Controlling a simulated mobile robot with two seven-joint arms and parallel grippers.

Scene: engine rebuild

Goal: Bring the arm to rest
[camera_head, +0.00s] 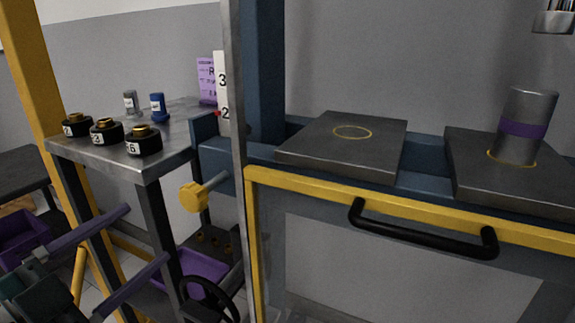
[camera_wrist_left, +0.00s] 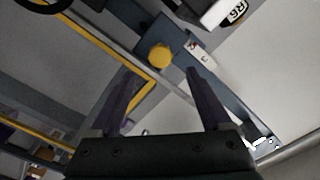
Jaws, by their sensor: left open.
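My left gripper (camera_head: 147,232) is at the lower left of the head view, low beside the side table's leg. Its two purple fingers are spread apart, with nothing between them. In the left wrist view the same open gripper (camera_wrist_left: 160,72) points toward a blue frame with a yellow round knob (camera_wrist_left: 160,56). The knob looks apart from the fingers, though the distance is hard to tell. My right gripper is in neither view.
A metal side table (camera_head: 172,157) holds several numbered black parts, a grey bottle and a blue bottle (camera_head: 158,108). A press frame with a yellow-edged, black-handled guard (camera_head: 425,230) fills the right. A grey cylinder with a purple band (camera_head: 525,125) stands on its right plate. A purple bin (camera_head: 25,235) sits at left.

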